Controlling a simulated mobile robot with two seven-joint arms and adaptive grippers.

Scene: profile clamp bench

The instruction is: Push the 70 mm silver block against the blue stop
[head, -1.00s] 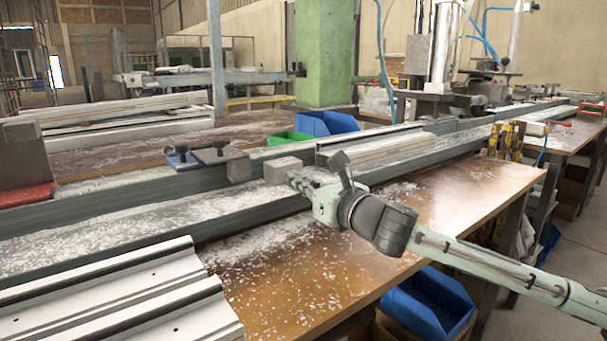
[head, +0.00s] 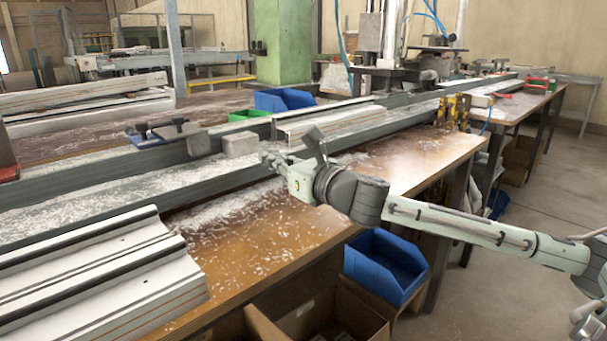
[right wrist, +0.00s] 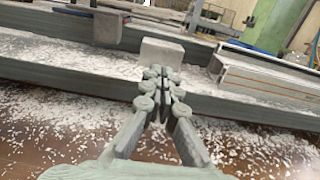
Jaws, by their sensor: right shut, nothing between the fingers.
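The silver block (head: 240,143) sits on the long grey rail, just right of the grey end piece (head: 203,143) of the blue stop (head: 150,135), with a small gap between them. In the right wrist view the block (right wrist: 162,52) stands ahead of my fingers, and the blue stop (right wrist: 78,11) and its grey end piece (right wrist: 107,28) are up to the left. My right gripper (head: 268,158) is shut and empty at the block's near right side. Its fingertips (right wrist: 162,76) cover the block's lower edge; I cannot tell whether they touch it. My left gripper is not in view.
White profiles (head: 100,260) lie at the front left. Another profile (head: 335,115) lies right of the block along the rail. A green bin (head: 248,115) and a blue bin (head: 285,100) stand behind. Swarf covers the rail and brown bench top (head: 250,235).

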